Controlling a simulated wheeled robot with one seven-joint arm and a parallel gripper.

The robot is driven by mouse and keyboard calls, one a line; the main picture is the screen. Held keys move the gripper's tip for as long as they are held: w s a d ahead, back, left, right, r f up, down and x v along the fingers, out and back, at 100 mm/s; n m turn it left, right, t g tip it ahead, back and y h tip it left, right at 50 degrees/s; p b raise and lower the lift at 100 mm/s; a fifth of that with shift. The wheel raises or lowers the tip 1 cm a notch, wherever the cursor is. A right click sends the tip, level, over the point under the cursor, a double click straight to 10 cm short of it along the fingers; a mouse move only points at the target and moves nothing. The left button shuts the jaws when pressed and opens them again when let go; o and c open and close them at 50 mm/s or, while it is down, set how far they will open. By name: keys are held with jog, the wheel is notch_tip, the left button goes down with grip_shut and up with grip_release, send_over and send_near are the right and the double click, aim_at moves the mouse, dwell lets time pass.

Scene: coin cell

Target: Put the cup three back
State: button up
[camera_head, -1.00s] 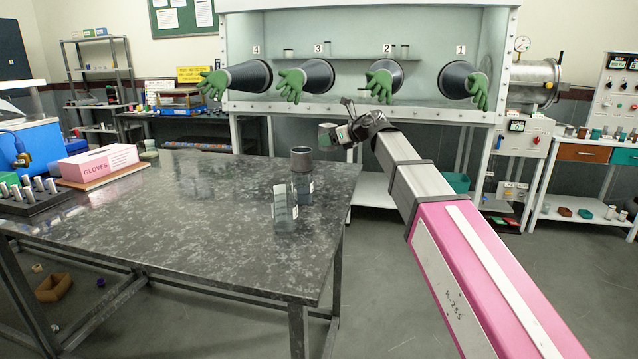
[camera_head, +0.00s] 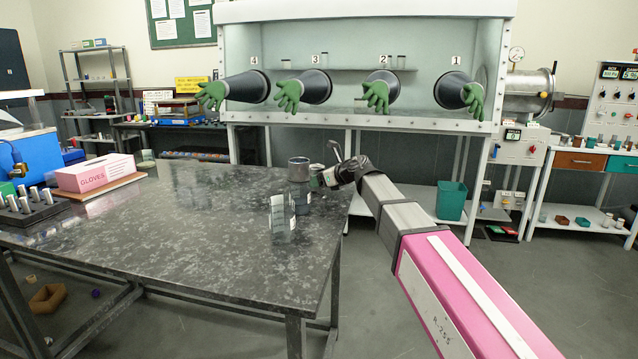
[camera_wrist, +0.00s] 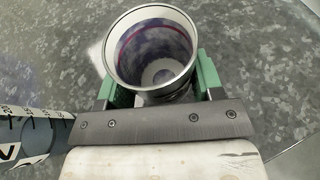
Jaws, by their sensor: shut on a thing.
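A round cup (camera_wrist: 153,45) with a pale rim, a bluish inside and a red ring sits between the green fingers of my gripper (camera_wrist: 155,84) in the wrist view. It is upright and looks empty. In the head view the grey-rimmed cup (camera_head: 299,169) is by the table's right edge, with my gripper (camera_head: 318,181) at its right side, shut on it. The cup's lower part and base are hidden, so I cannot tell whether it touches the table. No number is readable on it.
A clear beaker (camera_head: 283,215) stands just in front of the cup; marked clear glass (camera_wrist: 30,132) shows at left in the wrist view. The dark table (camera_head: 160,230) is mostly clear. A pink glove box (camera_head: 95,173) and rack (camera_head: 30,208) are at left, a glovebox (camera_head: 360,118) behind.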

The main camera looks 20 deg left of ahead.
jog(key=shift+f, duration=0.5)
jog(key=shift+f, duration=0.1)
jog(key=o, duration=1.1)
jog(key=v, duration=1.2)
jog(key=shift+a, duration=0.1)
